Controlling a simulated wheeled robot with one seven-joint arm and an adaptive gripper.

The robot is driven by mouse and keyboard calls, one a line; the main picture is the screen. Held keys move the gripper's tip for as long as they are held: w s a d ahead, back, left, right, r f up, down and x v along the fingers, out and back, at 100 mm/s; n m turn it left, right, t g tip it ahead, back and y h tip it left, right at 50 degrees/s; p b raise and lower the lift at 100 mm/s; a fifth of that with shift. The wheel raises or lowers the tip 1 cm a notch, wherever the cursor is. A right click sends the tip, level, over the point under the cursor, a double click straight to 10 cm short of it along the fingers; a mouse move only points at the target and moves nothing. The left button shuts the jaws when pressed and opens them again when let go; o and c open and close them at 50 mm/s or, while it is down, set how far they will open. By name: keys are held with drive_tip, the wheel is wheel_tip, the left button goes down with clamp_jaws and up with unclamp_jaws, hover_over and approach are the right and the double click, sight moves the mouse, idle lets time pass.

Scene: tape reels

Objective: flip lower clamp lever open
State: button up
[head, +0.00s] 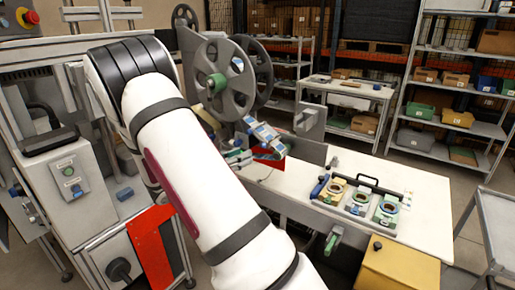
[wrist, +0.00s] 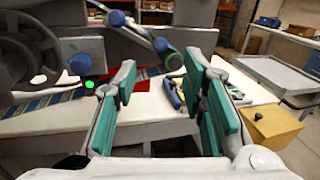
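In the wrist view, a grey lever-like bar with a blue knob (wrist: 117,18) slants down to a blue end (wrist: 160,45). A separate blue knob (wrist: 80,64) sits lower left, close to a bright green spot (wrist: 90,84). I cannot tell which of these parts is the lower clamp lever. My gripper (wrist: 165,92) has its teal-padded fingers spread, with nothing between them. The blue knobs lie beyond the fingertips, apart from them.
Large grey reels (head: 219,75) stand over the white table (head: 270,192). A rack of ring-shaped parts (head: 358,200) lies on the table. A yellow box (head: 400,268) stands before it, also in the wrist view (wrist: 272,127). A grey cart (head: 500,225) is at right.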

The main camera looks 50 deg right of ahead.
approach(271, 140)
drive_tip(key=d, duration=0.1)
drive_tip(key=s+d, duration=0.1)
drive_tip(key=d, duration=0.1)
drive_tip(key=shift+s+d+f+p, duration=0.2)
drive_tip(key=shift+d+p, duration=0.05)
drive_tip(key=shift+p, duration=0.1)
clamp_jaws()
